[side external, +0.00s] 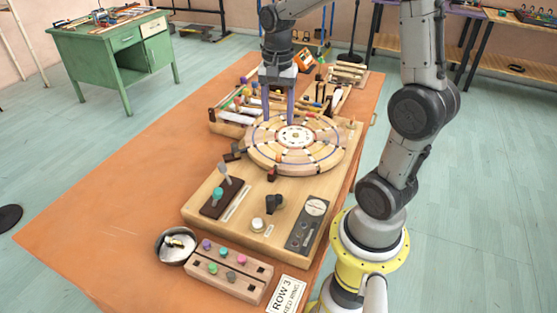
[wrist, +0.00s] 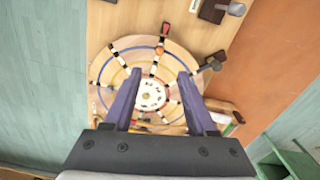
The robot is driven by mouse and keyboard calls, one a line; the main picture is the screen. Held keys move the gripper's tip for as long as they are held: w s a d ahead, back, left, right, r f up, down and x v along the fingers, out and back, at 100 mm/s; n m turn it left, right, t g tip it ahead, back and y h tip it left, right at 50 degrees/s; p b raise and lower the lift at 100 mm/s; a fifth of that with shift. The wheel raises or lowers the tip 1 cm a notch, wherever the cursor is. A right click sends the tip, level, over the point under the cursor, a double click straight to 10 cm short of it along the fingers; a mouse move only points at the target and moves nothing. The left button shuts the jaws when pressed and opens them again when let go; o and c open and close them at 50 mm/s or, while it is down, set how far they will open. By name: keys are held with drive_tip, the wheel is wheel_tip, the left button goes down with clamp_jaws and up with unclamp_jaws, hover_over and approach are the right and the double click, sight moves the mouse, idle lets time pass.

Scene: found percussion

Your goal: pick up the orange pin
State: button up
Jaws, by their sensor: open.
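A round wooden wheel (side external: 258,152) with dark and pale spokes and a white printed hub stands on a wooden base board. In the wrist view a small orange spot, which looks like the orange pin (wrist: 160,50), sits on a spoke of the wheel (wrist: 118,60). In the wrist view the open gripper (wrist: 160,73) frames the hub, with the orange spot just beyond the fingertips.
A wooden rack (side external: 225,270) of coloured pins and a metal bowl (side external: 175,246) are at the near end of the orange table (side external: 110,230). Sticks and mallets (side external: 235,117) crowd behind the wheel. A dark lever block (side external: 222,197) stands nearer. The table's left side is clear.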

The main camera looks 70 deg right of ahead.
hover_over(279, 156)
drive_tip(key=f, duration=0.7)
drive_tip(key=shift+a+f, duration=0.2)
drive_tip(key=shift+f, duration=0.15)
drive_tip(key=shift+d+f, duration=0.15)
drive_tip(key=shift+f, duration=2.55)
drive_tip(key=shift+w, duration=0.1)
clamp_jaws()
